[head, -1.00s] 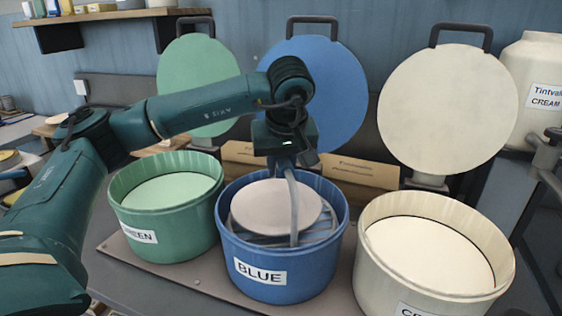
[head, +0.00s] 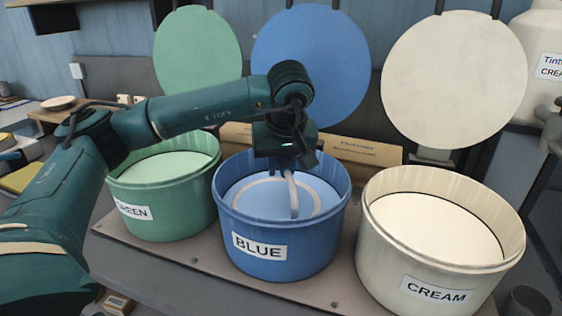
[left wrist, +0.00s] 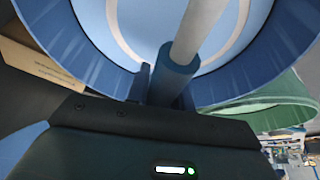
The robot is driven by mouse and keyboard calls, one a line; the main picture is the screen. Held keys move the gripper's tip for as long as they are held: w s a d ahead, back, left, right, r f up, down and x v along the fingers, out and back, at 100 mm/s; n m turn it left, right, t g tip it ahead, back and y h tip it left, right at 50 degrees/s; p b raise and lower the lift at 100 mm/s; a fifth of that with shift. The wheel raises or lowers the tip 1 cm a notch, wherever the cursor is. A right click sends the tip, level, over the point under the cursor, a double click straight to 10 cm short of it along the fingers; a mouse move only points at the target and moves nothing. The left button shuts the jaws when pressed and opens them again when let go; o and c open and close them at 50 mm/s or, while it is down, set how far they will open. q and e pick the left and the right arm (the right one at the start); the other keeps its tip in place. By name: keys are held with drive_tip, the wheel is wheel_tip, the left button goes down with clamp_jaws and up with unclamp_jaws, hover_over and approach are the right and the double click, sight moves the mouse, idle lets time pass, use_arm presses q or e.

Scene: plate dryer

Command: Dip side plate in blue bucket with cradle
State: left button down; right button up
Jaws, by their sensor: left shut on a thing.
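The blue bucket (head: 315,253), labelled BLUE, stands open in the middle of the head view with blue liquid in it. The side plate (head: 243,190) is low in the bucket; only a pale ring of its rim shows at the liquid, with blue inside it. The ring also shows in the left wrist view (left wrist: 124,38). My left gripper (head: 288,162) is above the bucket, shut on the upright handle of the cradle (head: 293,196). The handle shows in the left wrist view (left wrist: 197,30). The cradle's base is hidden under the liquid. My right gripper is out of view.
A green bucket (head: 170,220) stands close on the left and a cream bucket (head: 385,255) on the right, both open. Round green (head: 197,60), blue (head: 312,60) and cream (head: 450,80) lids stand raised behind. Cardboard boxes (head: 365,151) lie behind the buckets.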

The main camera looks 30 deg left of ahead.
use_arm(q)
drive_tip(key=shift+f+b, duration=0.7)
drive_tip(key=shift+f, duration=0.4)
drive_tip(key=shift+f+b, duration=0.3)
drive_tip(key=shift+f, duration=0.15)
idle(0.5)
idle(1.1)
